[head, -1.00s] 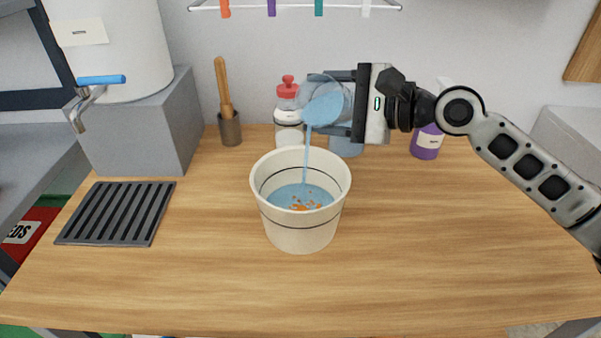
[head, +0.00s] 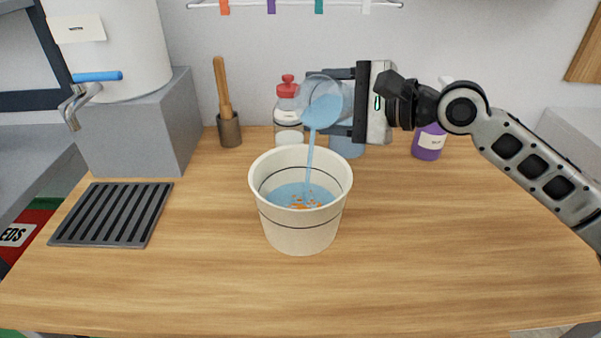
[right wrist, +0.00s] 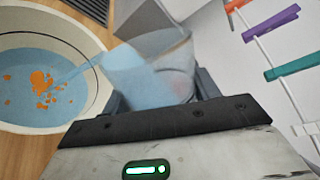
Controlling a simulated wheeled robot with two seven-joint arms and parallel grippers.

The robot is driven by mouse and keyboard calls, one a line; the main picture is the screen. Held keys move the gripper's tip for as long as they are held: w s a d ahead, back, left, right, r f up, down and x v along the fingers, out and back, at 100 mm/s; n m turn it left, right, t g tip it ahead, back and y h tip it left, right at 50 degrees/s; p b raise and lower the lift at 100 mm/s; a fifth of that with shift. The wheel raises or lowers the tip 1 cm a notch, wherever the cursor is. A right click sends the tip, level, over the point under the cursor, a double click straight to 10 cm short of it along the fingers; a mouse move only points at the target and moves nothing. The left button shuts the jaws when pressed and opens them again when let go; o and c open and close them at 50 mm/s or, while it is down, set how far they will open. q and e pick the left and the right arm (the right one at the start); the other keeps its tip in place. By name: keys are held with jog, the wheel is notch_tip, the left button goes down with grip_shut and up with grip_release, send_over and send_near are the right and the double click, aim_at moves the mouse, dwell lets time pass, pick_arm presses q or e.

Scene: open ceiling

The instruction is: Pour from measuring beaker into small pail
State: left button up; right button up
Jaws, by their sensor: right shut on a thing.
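The small pail (head: 300,228) is cream with dark lines and stands upright mid-table. It holds blue liquid (head: 290,194) with orange bits in it. My right gripper (head: 338,103) is shut on the clear measuring beaker (head: 321,98) above the pail's back rim. The beaker is tilted, and a blue stream falls from its lip into the pail. In the right wrist view the beaker (right wrist: 155,68) sits between the fingers, with blue liquid inside and the stream reaching the pail (right wrist: 75,26). My left gripper is not in view.
Behind stand a red-capped bottle (head: 288,118), a blue container (head: 346,146), a purple bottle (head: 429,142) and a wooden tool in a holder (head: 229,128). A slotted grey tray (head: 112,214) lies left, near a white tank with a tap (head: 95,82). The table's front and right are clear.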

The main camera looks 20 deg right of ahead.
jog(key=shift+f+n+b, duration=0.2)
jog(key=shift+n+b, duration=0.1)
jog(key=shift+b, duration=0.4)
jog(key=shift+s+a+r+n+h+b, duration=0.45)
jog(key=shift+s+a+n+b, duration=0.25)
jog(key=shift+b, duration=0.25)
dwell(0.3)
jog(key=shift+s+a+f+n+t+p, duration=0.1)
jog(key=shift+a+f+n+t+p, duration=0.1)
jog(key=shift+f+n+t+p, duration=0.35)
dwell(1.1)
